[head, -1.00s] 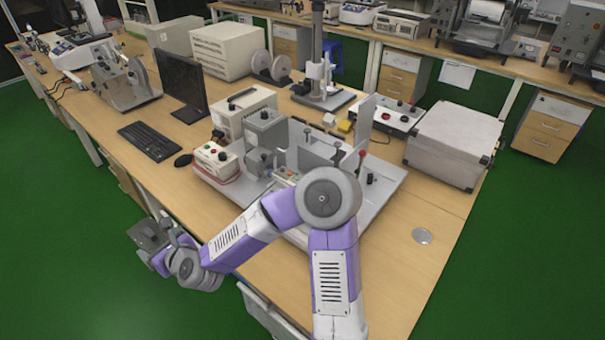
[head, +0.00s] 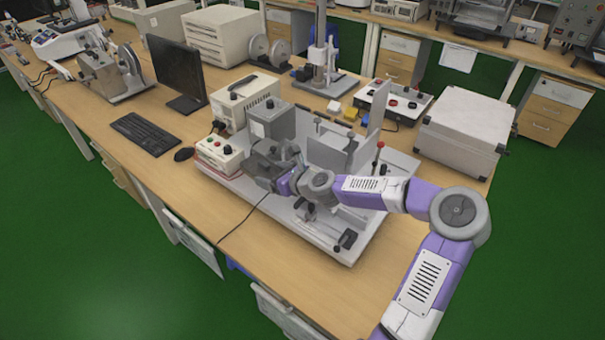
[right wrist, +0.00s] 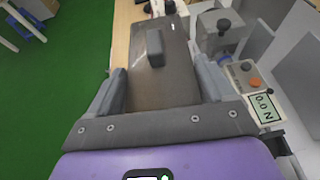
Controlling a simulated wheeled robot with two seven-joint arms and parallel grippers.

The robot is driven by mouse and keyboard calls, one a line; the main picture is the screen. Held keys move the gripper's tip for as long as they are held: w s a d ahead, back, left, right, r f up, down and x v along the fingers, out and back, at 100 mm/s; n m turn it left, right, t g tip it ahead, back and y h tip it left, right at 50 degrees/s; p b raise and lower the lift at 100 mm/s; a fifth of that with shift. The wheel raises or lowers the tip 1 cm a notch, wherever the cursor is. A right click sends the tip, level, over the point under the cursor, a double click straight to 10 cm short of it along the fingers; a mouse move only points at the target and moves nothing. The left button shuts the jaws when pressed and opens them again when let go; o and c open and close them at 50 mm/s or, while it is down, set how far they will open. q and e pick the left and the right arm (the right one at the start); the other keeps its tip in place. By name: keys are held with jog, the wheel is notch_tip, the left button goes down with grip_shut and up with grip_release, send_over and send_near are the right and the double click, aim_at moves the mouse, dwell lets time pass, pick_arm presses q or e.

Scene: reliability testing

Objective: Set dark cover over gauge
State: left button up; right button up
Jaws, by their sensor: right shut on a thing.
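My right gripper (right wrist: 160,72) is shut on the dark cover (right wrist: 160,85), a grey-brown plate with a raised block handle, with one finger along each side. In the head view my right gripper (head: 268,168) is over the left part of the test rig, and the cover there blends with the grey parts. A small panel with an orange button and a green digital display (right wrist: 264,109) lies right of the cover in the wrist view, uncovered. I cannot tell for sure which part is the gauge. My left gripper is not in view.
The light test rig (head: 345,245) has upright plates and a red-knobbed lever. A control box (head: 219,153) and a mouse (head: 184,154) are on its left. A large grey case (head: 462,130) stands to the right. The bench front edge is below the rig.

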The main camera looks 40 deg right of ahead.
jog(key=s+d+n+y+b, duration=0.1)
jog(key=s+d, duration=0.5)
jog(key=d, duration=0.3)
jog(key=s+d, duration=0.5)
jog(key=d, duration=0.5)
jog(key=b+x, duration=0.1)
jog(key=x, duration=0.2)
jog(key=b+x, duration=0.1)
jog(key=x, duration=0.3)
jog(key=b+x, duration=0.1)
jog(key=x, duration=0.3)
jog(key=shift+a+f, duration=0.25)
jog(key=shift+f, duration=0.15)
jog(key=w+f, duration=0.1)
jog(key=w+f+b, duration=0.1)
jog(key=w, duration=0.1)
jog(key=shift+a+f+b, duration=0.15)
jog(key=shift+a+b, duration=0.15)
jog(key=shift+a, duration=0.1)
jog(key=shift+s, duration=0.1)
jog(key=shift+f, duration=0.4)
jog(key=o, duration=0.9)
jog(key=shift+f, duration=0.1)
